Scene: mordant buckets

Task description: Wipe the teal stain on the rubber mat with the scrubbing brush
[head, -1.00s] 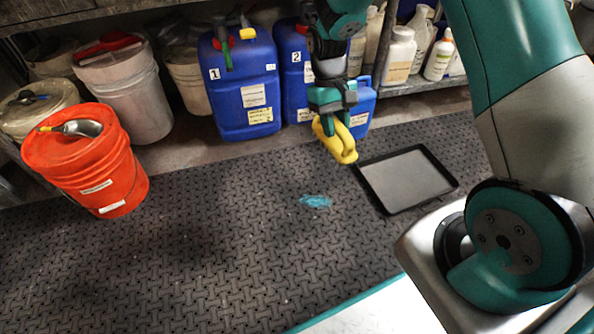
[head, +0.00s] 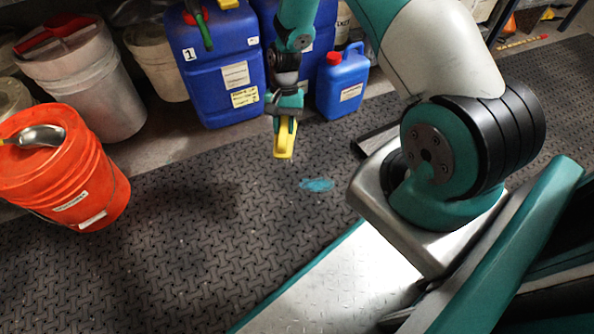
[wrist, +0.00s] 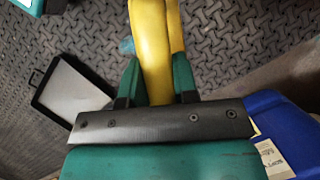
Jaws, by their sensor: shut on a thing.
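My gripper (head: 285,123) is shut on the yellow scrubbing brush (head: 284,143), which hangs down from the jaws. The brush seems to be above the mat, up and left of the stain in the head view; its exact height is unclear. The teal stain (head: 316,185) lies on the dark, patterned rubber mat (head: 215,225). In the wrist view the brush (wrist: 152,45) sits between both fingers, and part of the stain (wrist: 126,45) shows just left of it. The bristles are not visible.
A black-rimmed tray (wrist: 36,97) lies on the mat, mostly hidden behind my arm in the head view. An orange bucket (head: 92,185) with a metal scoop (head: 42,136) on top stands left. Blue jugs (head: 225,85) line the back. The mat's middle is clear.

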